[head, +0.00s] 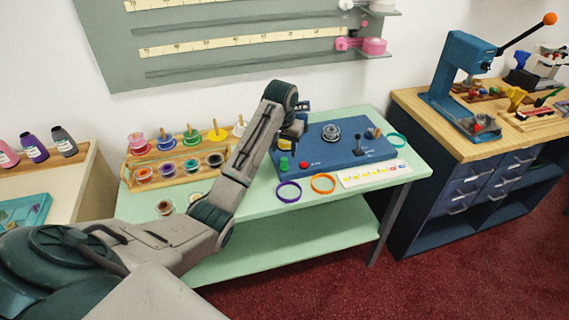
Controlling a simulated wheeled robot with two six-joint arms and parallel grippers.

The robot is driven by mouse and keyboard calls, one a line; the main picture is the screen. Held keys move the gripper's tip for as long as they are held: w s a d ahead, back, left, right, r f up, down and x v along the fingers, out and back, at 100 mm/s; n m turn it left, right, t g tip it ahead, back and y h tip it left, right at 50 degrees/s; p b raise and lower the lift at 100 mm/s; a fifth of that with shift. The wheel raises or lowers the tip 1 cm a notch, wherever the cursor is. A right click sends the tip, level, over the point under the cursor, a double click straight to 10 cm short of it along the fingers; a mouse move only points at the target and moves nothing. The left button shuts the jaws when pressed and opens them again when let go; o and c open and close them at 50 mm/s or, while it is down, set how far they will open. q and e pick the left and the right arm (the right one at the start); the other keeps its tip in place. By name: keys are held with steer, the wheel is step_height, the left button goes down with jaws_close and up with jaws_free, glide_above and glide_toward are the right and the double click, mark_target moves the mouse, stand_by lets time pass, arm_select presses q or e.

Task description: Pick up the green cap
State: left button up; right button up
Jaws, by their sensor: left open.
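A small green cap-like piece (284,164) stands at the left front of the blue panel (345,152) on the mint-green table. I cannot tell from its size whether it is loose or set on something. My left arm reaches over the table from the lower left and bends down at the top. My left gripper (291,141) hangs just above and behind the green piece in the picture. It is open, and I see nothing held in it. Its fingertips are small and partly hidden by the arm. My right gripper is out of view.
The panel also bears a red button (305,166), a round metal dial (331,133) and a black lever (358,140). Purple (288,191) and orange (323,183) rings lie in front, near a white swatch strip (375,174). A wooden rack (127,175) of paint pots stands left.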

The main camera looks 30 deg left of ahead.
arm_select(q)
step_height(320, 180, up, 2)
steer(key=w, duration=0.1)
steer(key=p, duration=0.1)
glide_above(284, 159)
steer(key=f, duration=0.3)
steer(key=s+f, duration=0.1)
steer(key=f, duration=0.1)
steer(key=shift+d, duration=0.3)
steer(key=f, duration=0.1)
steer(key=f+p, duration=0.1)
steer(key=f, duration=0.1)
steer(key=w+f+p, duration=0.1)
steer(key=shift+a+f, duration=0.25)
steer(key=shift+f, duration=0.45)
steer(key=c, duration=1)
steer(key=shift+r, duration=0.1)
steer(key=shift+c, duration=0.2)
